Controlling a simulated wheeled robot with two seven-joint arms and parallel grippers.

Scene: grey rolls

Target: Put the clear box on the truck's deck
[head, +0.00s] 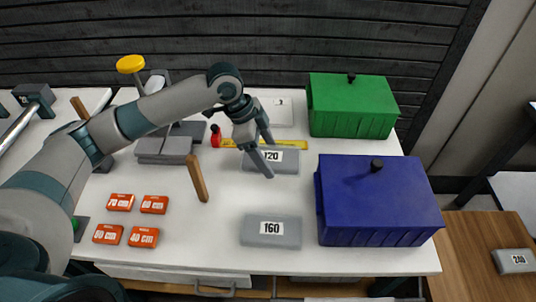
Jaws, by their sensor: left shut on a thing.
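My left gripper (270,160) reaches in over the middle of the white table, its two fingers on the near and far sides of a grey block labelled 120 (289,165). It is shut on this block, which appears to be at table level; I cannot tell whether it is lifted. I cannot make out a clear box or a truck deck in the head view. My right gripper is not in view.
A blue lidded box (375,205) and a green one (352,108) stand at the right of the table (225,225). A grey block labelled 160 (271,238) lies in front. Several orange boxes (143,238) sit left. A wooden handle (197,178) is near the gripper.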

